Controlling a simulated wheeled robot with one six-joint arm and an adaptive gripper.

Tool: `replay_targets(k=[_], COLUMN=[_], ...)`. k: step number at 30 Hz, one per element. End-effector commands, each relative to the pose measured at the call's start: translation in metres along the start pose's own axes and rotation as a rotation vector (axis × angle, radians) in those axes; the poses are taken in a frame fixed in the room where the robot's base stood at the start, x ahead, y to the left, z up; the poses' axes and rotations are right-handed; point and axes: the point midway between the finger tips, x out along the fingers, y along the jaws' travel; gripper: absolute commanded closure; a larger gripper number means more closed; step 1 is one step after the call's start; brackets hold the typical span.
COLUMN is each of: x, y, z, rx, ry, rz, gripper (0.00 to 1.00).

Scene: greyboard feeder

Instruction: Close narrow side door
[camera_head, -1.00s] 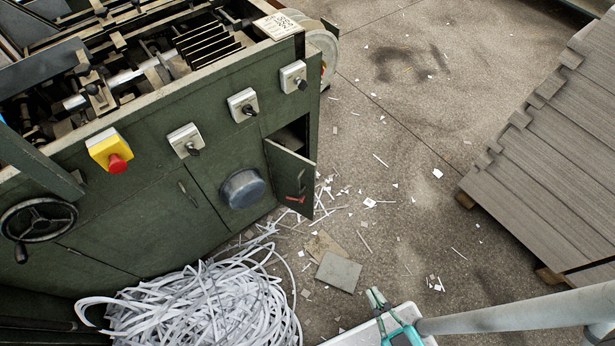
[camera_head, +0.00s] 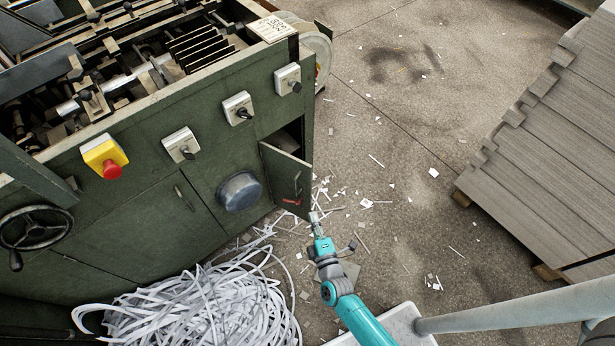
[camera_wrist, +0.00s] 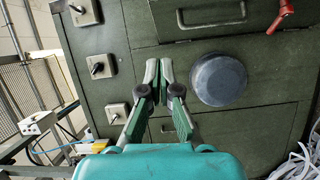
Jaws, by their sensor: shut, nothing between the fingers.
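The narrow side door (camera_head: 287,178) is a green panel at the right end of the machine front, standing ajar with a dark gap above and behind it. It has a dark handle and a red latch near its lower edge. In the wrist view the door (camera_wrist: 235,30) lies across the top, with the handle and red latch (camera_wrist: 281,16) visible. My gripper (camera_head: 314,215) is shut and empty, by the door's lower free corner in the head view. I cannot tell whether it touches the door. In the wrist view the fingertips (camera_wrist: 158,70) are together.
The green machine (camera_head: 140,215) carries switches, a red stop button (camera_head: 112,169), a round blue-grey cap (camera_head: 240,191) and a handwheel (camera_head: 36,228). A heap of white paper strips (camera_head: 200,310) lies at its foot. Stacked grey boards (camera_head: 550,150) stand on the right. Scrap-littered floor lies between.

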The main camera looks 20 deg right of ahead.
Motion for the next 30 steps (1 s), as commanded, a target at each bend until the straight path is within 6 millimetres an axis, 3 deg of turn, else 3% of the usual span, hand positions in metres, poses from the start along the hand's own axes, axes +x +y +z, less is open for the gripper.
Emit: replay_targets(k=[3, 14, 27, 30], x=[0.021, 0.054, 0.133, 0.141], y=[-0.005, -0.005, -0.004, -0.004], z=[-0.005, -0.006, -0.004, 0.008], rx=[-0.071, -0.109, -0.108, -0.109], ry=[-0.013, -0.023, -0.022, -0.025], rz=[0.006, 0.011, 0.009, 0.008], gripper=[1.00, 1.00, 1.00, 1.00])
